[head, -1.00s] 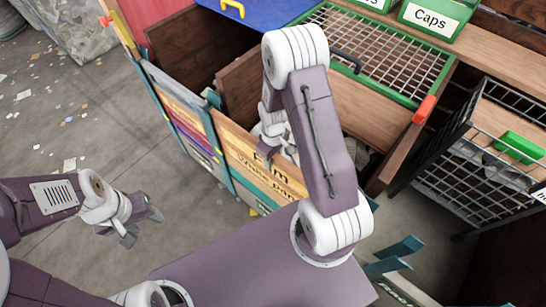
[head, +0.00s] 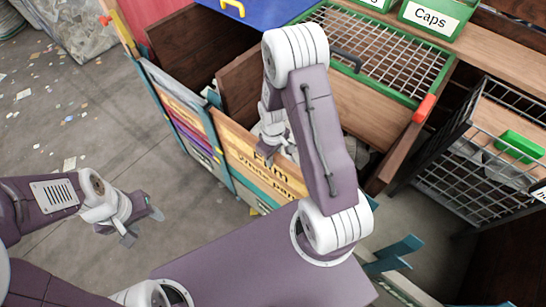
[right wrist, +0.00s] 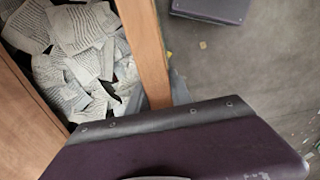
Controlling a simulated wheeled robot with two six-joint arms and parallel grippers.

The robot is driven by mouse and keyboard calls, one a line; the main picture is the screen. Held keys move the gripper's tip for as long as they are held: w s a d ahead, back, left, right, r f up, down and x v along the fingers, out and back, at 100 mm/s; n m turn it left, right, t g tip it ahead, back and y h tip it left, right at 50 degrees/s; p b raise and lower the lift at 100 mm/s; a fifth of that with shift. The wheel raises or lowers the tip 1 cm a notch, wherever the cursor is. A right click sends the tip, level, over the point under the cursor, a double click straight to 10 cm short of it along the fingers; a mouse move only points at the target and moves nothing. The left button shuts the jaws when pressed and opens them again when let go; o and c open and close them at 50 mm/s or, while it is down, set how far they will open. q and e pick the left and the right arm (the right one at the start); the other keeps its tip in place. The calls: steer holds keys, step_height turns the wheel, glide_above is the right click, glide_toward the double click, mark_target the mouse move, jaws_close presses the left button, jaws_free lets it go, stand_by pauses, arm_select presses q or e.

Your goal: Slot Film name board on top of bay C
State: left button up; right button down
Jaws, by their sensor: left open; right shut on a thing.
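The orange Film name board (head: 245,150) shows in the head view at the front of a wooden bay, its printed face toward me. My right gripper (head: 275,143) is shut on its upper edge, and my right forearm covers its right end. I cannot tell whether its lower edge is seated. The bay's letter is not readable. In the right wrist view, a bay full of crumpled printed papers (right wrist: 75,40) lies beside a wooden wall (right wrist: 146,50); the fingertips are not clear there. My left gripper (head: 145,225) is open and empty over the floor at left.
Striped boards (head: 190,135) stand left of the Film board. A green-framed mesh cover (head: 375,50), a green Caps bin (head: 432,15) and a black wire basket (head: 470,165) are at right. Teal pieces (head: 393,252) stick up at lower right.

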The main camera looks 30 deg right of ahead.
stand_by(0.5)
steer(key=c, duration=2)
jaws_free()
jaws_close()
steer(key=shift+w, duration=0.1)
step_height(320, 180, up, 20)
steer(key=p, duration=1.8)
